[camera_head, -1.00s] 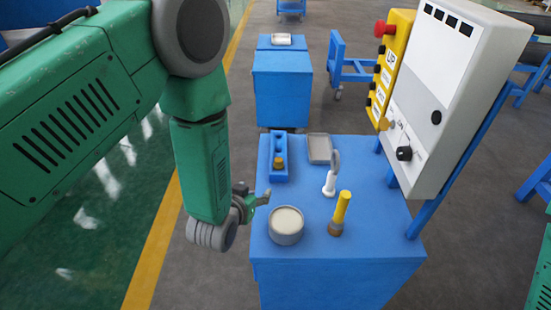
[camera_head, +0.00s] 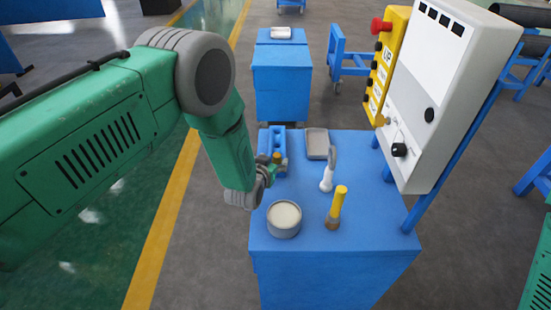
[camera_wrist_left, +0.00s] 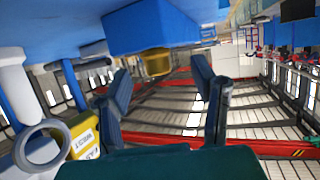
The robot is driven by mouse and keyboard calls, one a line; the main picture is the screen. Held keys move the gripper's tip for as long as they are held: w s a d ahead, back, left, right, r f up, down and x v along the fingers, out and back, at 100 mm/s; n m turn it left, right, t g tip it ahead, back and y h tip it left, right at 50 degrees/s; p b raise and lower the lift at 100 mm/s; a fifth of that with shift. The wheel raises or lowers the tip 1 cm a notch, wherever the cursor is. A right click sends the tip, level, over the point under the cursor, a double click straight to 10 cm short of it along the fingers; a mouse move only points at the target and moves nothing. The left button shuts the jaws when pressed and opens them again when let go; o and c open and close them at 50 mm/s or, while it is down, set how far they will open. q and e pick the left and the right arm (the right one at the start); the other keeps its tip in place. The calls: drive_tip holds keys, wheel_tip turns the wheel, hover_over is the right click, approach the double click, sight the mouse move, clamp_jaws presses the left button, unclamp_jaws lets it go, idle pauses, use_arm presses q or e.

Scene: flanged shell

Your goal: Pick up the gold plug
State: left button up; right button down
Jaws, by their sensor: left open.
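The gold plug (camera_head: 277,157) stands at the near end of the blue block (camera_head: 264,143), on the left side of the blue table. My left gripper (camera_head: 277,168) is at the table's left edge, close to the plug, and partly hides the near end of the block. In the left wrist view, which is upside down, the gold plug (camera_wrist_left: 156,62) shows beyond and between the two spread fingertips of the left gripper (camera_wrist_left: 163,80). The gripper is open and empty, and the plug appears apart from the fingers. My right gripper is out of view.
A round grey tin (camera_head: 284,220) stands near the table's front left. A yellow-handled tool (camera_head: 338,205) and a white piece with a ring (camera_head: 327,178) stand to its right. A grey tray (camera_head: 317,144) lies behind. A control panel (camera_head: 437,90) rises at the right.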

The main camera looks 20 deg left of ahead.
use_arm(q)
drive_tip(key=shift+w+d+f, duration=0.25)
drive_tip(key=shift+w+d, duration=0.05)
drive_tip(key=shift+w, duration=0.25)
drive_tip(key=shift+w+d+f, duration=0.2)
drive_tip(key=shift+w+d, duration=0.05)
drive_tip(key=shift+w, duration=0.3)
drive_tip(key=shift+a, duration=0.4)
drive_tip(key=shift+c, duration=1.1)
drive_tip(key=shift+a, duration=0.15)
drive_tip(key=c, duration=0.9)
